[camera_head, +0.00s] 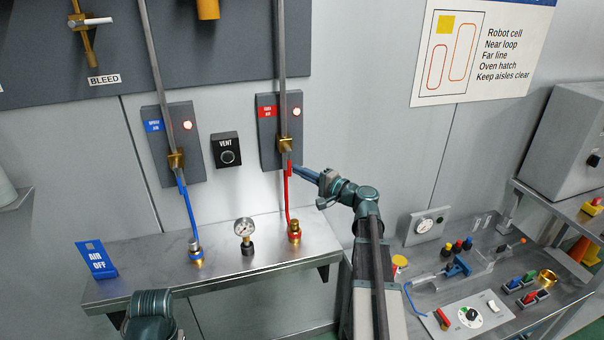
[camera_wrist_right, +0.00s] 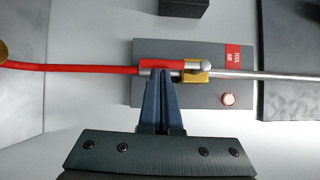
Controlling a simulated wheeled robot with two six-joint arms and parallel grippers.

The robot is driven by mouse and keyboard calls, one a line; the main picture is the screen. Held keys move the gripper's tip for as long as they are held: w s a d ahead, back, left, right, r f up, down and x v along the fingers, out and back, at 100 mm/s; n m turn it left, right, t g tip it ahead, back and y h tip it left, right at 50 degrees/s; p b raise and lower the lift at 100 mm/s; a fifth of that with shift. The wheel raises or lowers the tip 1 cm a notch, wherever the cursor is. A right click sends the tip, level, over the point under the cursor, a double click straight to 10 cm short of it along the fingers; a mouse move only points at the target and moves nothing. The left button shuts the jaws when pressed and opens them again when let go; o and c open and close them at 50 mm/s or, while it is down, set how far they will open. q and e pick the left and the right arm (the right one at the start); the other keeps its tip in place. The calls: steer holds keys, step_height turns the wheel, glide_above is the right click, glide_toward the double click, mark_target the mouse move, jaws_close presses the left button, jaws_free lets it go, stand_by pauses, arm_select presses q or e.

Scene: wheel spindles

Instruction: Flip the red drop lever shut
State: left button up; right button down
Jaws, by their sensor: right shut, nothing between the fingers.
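The red drop lever (camera_head: 290,169) hangs down from the brass valve (camera_head: 285,145) on the grey plate with the red label. In the right wrist view the lever (camera_wrist_right: 162,63) lies along the pipe line, with its silver pivot end at the brass valve body (camera_wrist_right: 196,75). My right gripper (camera_head: 298,170) is shut and empty, just right of the lever in the head view. In the wrist view its fingertips (camera_wrist_right: 163,72) are right at the lever's edge; I cannot tell if they touch. My left gripper is out of view; only part of that arm shows.
A blue lever and hose (camera_head: 187,210) stand to the left, with a VENT box (camera_head: 226,150) between. A pressure gauge (camera_head: 244,229) stands on the steel shelf (camera_head: 220,255) below. A cluttered bench (camera_head: 510,290) is at right.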

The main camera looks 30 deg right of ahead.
steer(key=shift+a+f, duration=0.1)
steer(key=w+a+r+m+t+h+b, duration=0.1)
steer(key=w+a+r+m+t+b, duration=0.1)
steer(key=a+m+t+b, duration=0.3)
steer(key=shift+a+r+m+h, duration=0.5)
steer(key=shift+a+m, duration=1.15)
steer(key=shift+m, duration=0.65)
steer(key=shift+a+r, duration=0.1)
